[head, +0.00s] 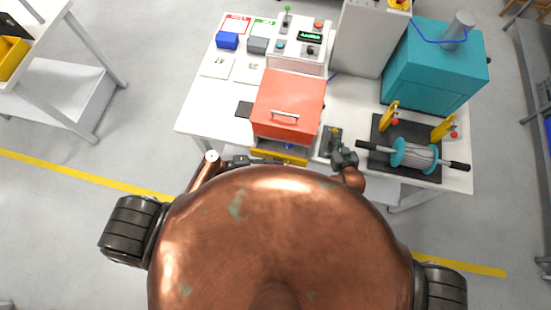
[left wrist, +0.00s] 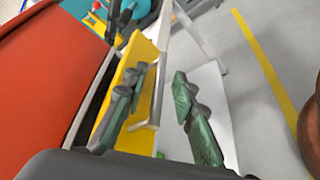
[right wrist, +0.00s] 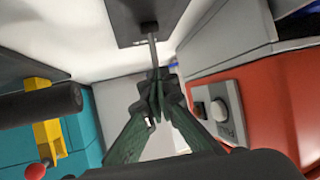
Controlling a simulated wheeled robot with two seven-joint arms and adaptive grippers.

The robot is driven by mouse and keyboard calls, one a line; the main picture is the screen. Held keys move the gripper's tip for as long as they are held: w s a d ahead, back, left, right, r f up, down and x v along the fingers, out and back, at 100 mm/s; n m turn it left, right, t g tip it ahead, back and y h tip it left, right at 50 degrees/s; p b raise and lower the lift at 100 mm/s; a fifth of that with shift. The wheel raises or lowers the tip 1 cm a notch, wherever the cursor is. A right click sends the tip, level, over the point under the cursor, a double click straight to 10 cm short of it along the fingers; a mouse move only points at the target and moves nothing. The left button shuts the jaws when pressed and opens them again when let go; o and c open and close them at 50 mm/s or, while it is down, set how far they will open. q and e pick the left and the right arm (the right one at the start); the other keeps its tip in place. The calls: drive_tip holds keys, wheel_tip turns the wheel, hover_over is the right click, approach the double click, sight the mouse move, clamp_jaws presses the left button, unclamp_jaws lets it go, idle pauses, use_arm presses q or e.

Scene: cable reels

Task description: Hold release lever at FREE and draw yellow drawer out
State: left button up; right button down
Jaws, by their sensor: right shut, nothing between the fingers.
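The yellow drawer (head: 290,158) is low in the front of the orange cabinet (head: 288,98). Its yellow front also shows in the left wrist view (left wrist: 140,62), with a silver bar handle (left wrist: 157,92). My left gripper (left wrist: 160,105) is open, with the handle between its spread fingers. The release lever is a thin metal rod (right wrist: 152,48) rising from a dark plate (right wrist: 147,18), which the head view also shows (head: 331,138). My right gripper (right wrist: 158,88) is shut with its tips at the rod; I cannot tell whether they touch. The lever's position markings are not readable.
A cable reel (head: 413,155) on a black mat with yellow stands is right of the lever. A teal machine (head: 425,75) stands behind it. A control box (head: 296,50) is behind the cabinet. Blue and grey blocks lie at the table's back left.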

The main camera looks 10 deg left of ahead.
use_arm(q)
drive_tip(key=v, duration=1.2)
